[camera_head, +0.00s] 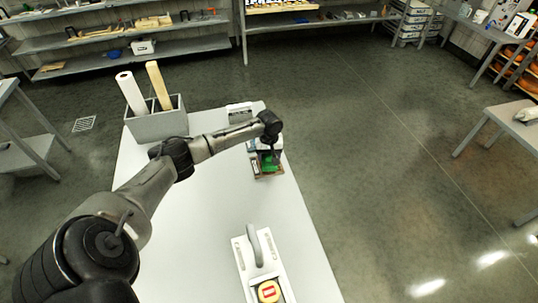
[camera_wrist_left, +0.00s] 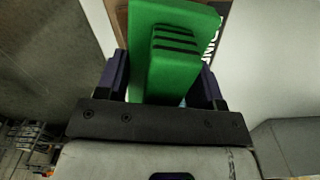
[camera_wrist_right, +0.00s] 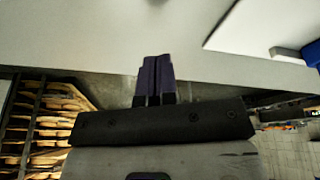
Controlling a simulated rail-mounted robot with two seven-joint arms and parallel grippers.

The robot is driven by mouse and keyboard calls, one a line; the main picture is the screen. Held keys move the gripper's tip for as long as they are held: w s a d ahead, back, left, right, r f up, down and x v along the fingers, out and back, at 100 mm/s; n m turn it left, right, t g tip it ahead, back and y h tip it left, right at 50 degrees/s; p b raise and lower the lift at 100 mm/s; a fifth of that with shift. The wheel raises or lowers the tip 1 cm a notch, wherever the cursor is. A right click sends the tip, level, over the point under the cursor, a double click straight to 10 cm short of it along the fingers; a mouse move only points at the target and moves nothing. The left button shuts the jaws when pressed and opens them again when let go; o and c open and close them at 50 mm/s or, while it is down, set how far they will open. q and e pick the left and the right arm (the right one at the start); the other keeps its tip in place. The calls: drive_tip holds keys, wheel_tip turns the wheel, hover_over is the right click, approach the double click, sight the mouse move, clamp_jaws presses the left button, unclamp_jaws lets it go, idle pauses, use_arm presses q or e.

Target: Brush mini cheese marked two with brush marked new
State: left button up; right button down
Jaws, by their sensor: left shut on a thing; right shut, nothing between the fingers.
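A green brush (camera_wrist_left: 170,75) sits between the fingers of my left gripper (camera_wrist_left: 162,82), which is shut on it. In the head view the left gripper (camera_head: 268,150) is over a small brown holder (camera_head: 267,177) near the table's right edge, with the green brush (camera_head: 271,163) at it. I cannot tell whether the brush is clear of the holder. Lettering beside the brush is partly hidden. A small yellow and red cheese (camera_head: 268,291) lies on a white handled board (camera_head: 245,262) at the near side; its mark is unreadable. My right gripper (camera_wrist_right: 155,75) is shut and empty.
The white table (camera_head: 190,240) is largely bare to the left of the board. The board's grey handle (camera_head: 254,245) sticks up.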

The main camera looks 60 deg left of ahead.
drive_tip(key=shift+a+r, duration=0.15)
drive_tip(key=shift+r, duration=0.1)
idle(0.6)
use_arm(q)
drive_tip(key=shift+f+p, duration=0.15)
drive_tip(key=shift+p, duration=0.15)
use_arm(e)
drive_tip(key=shift+r, duration=0.1)
idle(0.5)
use_arm(q)
wheel_tip(320, 180, up, 3)
drive_tip(key=p, duration=0.3)
drive_tip(key=shift+f, duration=0.1)
wheel_tip(320, 180, up, 4)
drive_tip(key=p, duration=0.6)
drive_tip(key=shift+r, duration=0.25)
use_arm(e)
wheel_tip(320, 180, up, 9)
